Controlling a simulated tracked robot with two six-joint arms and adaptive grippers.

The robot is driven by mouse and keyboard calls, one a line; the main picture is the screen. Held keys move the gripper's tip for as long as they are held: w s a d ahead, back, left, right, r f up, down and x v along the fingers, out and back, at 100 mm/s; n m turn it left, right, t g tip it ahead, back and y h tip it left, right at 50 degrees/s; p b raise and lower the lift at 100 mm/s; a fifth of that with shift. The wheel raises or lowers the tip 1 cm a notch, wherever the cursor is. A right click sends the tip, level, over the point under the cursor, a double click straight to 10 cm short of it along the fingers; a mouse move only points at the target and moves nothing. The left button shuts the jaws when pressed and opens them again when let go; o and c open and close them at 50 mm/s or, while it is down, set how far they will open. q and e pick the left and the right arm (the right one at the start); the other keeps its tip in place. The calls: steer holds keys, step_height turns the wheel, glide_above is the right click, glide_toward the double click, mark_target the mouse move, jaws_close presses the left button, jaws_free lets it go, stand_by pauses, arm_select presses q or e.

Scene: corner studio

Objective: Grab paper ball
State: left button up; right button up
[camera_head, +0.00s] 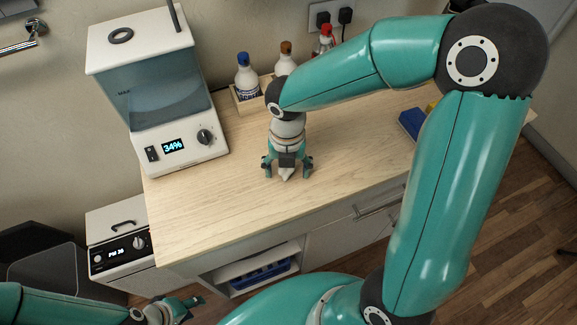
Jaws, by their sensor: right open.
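My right gripper (287,172) points down at the wooden tabletop, with its fingers spread apart. A small pale piece, which looks like the paper ball (286,175), shows between the fingers and is mostly hidden by the gripper. I cannot tell whether the fingers touch it. My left gripper (182,306) is low at the bottom left, in front of the counter and away from the tabletop; its jaw state is unclear.
A white machine with a tank and a 34% display (172,147) stands on the counter (205,215) at left. Bottles in a wooden holder (240,107) stand at the back. A blue object (411,124) lies at right. The front left tabletop is clear.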

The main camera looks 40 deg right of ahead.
steer(key=shift+c, duration=0.3)
steer(key=c, duration=0.7)
steer(key=shift+r, duration=0.15)
